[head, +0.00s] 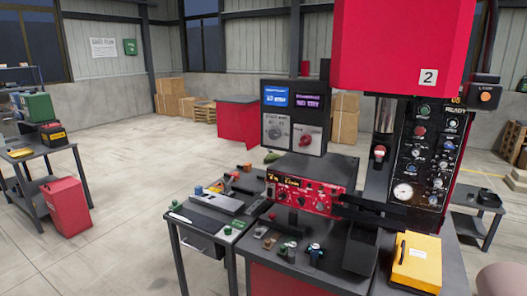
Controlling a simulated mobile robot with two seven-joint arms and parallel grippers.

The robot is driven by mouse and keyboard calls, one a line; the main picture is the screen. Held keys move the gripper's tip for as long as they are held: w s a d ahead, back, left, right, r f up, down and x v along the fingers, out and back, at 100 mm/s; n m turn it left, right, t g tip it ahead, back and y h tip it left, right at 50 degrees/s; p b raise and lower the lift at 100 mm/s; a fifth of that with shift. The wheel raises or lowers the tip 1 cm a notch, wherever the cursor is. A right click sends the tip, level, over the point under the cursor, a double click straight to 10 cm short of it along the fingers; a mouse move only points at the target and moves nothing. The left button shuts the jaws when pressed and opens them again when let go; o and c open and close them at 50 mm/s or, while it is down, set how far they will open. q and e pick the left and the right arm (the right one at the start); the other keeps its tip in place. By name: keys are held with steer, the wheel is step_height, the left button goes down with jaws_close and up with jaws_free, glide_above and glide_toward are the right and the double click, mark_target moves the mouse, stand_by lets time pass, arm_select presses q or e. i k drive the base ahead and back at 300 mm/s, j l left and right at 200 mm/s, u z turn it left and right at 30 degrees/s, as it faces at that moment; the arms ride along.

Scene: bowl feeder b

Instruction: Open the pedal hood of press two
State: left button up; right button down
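Press two (403,45) is a red machine with a "2" label, at the right of the head view. Its black control panel (420,155) carries a gauge, knobs and a "READY" display. I cannot make out a pedal or a pedal hood for certain; the floor at the foot of the press is hidden by the bench or lies below the view. A yellow box-like object (416,262) with a dark handle and a white label lies at the bench's right end. Neither of my grippers shows.
A dark bench (290,262) with a red control box (300,193) and small parts stands before the press. A side table (205,215) adjoins it on the left. A red bin (66,207) stands far left. The floor between is clear. A rounded pale shape fills the lower right corner.

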mark_target(416, 261)
steer(key=z, duration=1.3)
